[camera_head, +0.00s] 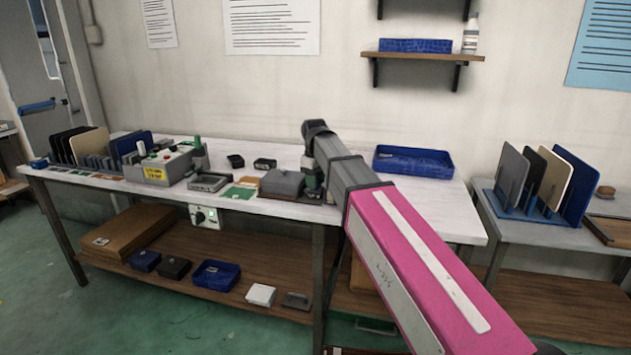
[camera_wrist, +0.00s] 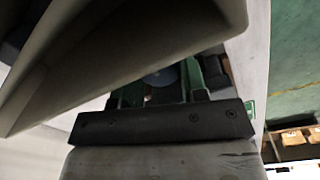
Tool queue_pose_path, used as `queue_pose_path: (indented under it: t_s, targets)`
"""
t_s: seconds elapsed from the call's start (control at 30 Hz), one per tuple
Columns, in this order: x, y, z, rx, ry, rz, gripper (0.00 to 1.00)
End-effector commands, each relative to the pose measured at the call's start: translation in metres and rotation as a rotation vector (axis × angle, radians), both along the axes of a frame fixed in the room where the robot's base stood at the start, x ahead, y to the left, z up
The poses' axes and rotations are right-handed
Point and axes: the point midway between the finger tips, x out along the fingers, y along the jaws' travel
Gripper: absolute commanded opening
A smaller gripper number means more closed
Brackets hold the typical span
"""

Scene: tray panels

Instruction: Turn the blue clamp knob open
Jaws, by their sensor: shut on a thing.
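The blue clamp knob (camera_wrist: 165,76) shows in the wrist view as a small blue rounded patch between green finger parts. My gripper (camera_wrist: 161,88) is shut on it, though the large pale shape in front and dark shadow hide much of the contact. How far the knob is turned cannot be told. In the head view my gripper (camera_head: 314,182) is down at the bench's front edge, just right of a grey block-shaped fixture (camera_head: 283,183). My arm hides part of this area, and the knob cannot be made out there.
A blue tray (camera_head: 413,161) lies right of my arm. A second table (camera_head: 560,215) with racked panels stands at right.

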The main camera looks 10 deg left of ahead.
Motion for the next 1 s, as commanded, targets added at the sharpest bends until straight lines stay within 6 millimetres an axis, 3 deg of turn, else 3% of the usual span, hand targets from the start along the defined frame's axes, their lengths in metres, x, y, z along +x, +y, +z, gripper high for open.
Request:
queue_pose_path:
  t_s: [1.0]
  targets:
    - [-0.002,-0.0004,0.0004,0.0,-0.001,0.839,0.16]
